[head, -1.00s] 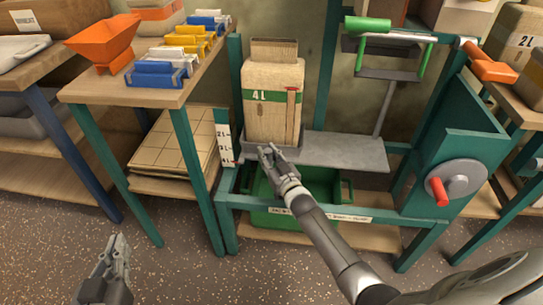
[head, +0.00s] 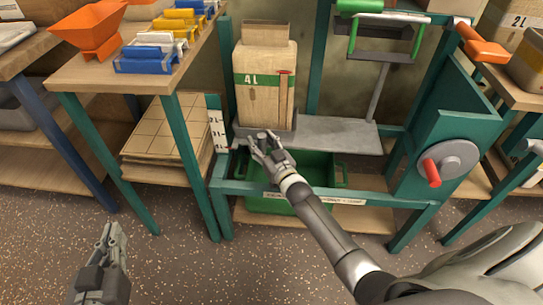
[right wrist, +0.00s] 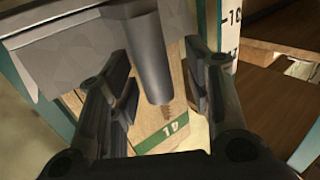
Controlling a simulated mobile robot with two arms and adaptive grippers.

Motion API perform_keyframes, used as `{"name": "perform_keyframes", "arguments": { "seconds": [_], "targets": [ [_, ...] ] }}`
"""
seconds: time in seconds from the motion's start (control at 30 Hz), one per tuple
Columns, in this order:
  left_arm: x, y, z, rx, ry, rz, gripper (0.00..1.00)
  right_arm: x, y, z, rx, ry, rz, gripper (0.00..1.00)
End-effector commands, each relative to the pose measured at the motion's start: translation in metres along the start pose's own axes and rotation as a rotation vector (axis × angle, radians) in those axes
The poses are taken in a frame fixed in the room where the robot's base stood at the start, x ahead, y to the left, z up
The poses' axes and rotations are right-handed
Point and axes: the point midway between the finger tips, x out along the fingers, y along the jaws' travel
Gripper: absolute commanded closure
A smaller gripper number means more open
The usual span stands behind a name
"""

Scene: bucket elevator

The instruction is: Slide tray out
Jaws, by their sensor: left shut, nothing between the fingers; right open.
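The grey tray (head: 285,139) is under a tan 4L box (head: 265,88) with a green band, at the left of a green metal frame. My right gripper (head: 261,144) is at the tray's front edge, below the box, with its fingers apart. In the right wrist view a grey cylindrical bar (right wrist: 150,58) lies between the open fingers (right wrist: 162,98); I cannot tell whether they touch it. The box's green band also shows there (right wrist: 165,135). My left gripper (head: 113,240) is shut and empty over the floor at the lower left.
A grey shelf (head: 340,134) extends right of the tray. A green bin (head: 310,170) sits below it. A crank wheel with a red handle (head: 432,173) is at the right. A table (head: 110,72) with an orange funnel (head: 93,30) stands at the left.

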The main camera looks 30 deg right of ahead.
Motion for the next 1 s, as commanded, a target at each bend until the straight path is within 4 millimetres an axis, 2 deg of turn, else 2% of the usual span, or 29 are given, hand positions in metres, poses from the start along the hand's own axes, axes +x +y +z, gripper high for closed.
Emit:
{"name": "perform_keyframes", "arguments": {
  "seconds": [0.3, 0.5, 0.7, 1.0],
  "targets": [
    [0.0, 0.0, 0.0, 0.0, 0.0, -0.001, 1.0, -0.061, -0.001, 0.001, 0.001, -0.003, -0.001, 0.54],
    [0.0, 0.0, 0.0, 0.0, 0.0, -0.001, 1.0, -0.09, -0.001, 0.001, 0.001, -0.001, -0.002, 0.54],
    [0.0, -0.001, 0.0, 0.0, 0.0, -0.001, 1.0, -0.103, -0.001, 0.0, 0.0, 0.001, -0.002, 0.54],
    [0.0, -0.001, 0.0, 0.0, 0.0, -0.002, 1.0, -0.104, -0.001, -0.001, 0.0, 0.001, -0.002, 0.54]
  ]
}}
